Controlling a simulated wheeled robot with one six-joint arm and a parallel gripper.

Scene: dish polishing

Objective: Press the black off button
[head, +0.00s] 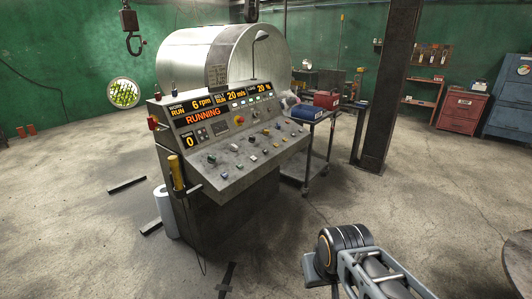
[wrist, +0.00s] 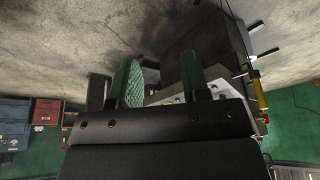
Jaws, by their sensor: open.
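The control console (head: 235,180) stands left of centre in the head view, with a sloped panel of several small buttons and knobs. The displays (head: 205,118) above it read RUNNING. I cannot tell which small control is the black off button. My arm reaches in from the lower right, its end on the floor side of the console, well apart from the panel. In the wrist view my gripper (wrist: 160,84) is open and empty, with green-padded fingers. Part of the console (wrist: 205,55) shows behind the fingers, and the wrist picture looks upside down.
A large metal drum (head: 215,55) is behind the console. A cart with a red box (head: 326,100) stands to its right, near a dark pillar (head: 392,90). A yellow handle (head: 177,172) hangs at the console's left side. The floor in front is mostly clear.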

